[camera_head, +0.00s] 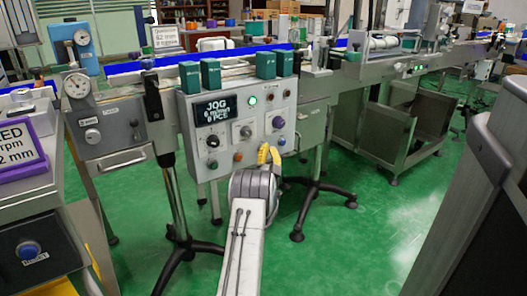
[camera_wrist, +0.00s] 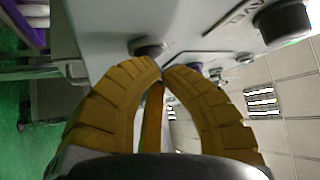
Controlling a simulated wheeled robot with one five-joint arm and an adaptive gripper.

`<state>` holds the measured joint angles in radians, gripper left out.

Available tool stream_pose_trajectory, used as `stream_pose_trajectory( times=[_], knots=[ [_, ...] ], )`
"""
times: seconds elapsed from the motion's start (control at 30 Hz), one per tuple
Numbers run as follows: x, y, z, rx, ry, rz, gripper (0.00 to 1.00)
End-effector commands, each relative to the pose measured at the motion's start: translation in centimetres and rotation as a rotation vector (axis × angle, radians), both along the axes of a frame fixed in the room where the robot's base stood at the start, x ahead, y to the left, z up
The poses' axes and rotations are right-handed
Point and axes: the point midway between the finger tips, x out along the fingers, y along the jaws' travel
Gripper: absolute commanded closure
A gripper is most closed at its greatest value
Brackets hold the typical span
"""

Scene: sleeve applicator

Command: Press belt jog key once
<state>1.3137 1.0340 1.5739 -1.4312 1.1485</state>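The control panel (camera_head: 235,150) is a pale grey box with a dark display (camera_head: 213,109) reading JOG, 6 m/min and 0 PCE. Key labels are too small to read, so I cannot tell which is the belt jog key. My gripper (camera_head: 269,152) has yellow fingers, in front of the panel's lower right. In the wrist view its tips (camera_wrist: 161,69) meet, empty, just below a dark round button (camera_wrist: 147,46); contact is unclear.
A black knob (camera_wrist: 283,22) stands out at the upper right of the wrist view. Several green blocks (camera_head: 211,74) stand along the panel's top. A dial gauge (camera_head: 77,85) is at the left. Stand legs (camera_head: 318,190) spread over the green floor.

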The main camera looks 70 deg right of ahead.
Motion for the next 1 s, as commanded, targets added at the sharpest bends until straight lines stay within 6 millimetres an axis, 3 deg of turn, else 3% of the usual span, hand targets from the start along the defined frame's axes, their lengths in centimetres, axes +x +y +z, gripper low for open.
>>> stream_pose_trajectory(
  times=[1.0],
  knots=[
    [-1.2, 1.1, 0.1, 0.000, -0.005, -0.011, 1.00]
  ],
)
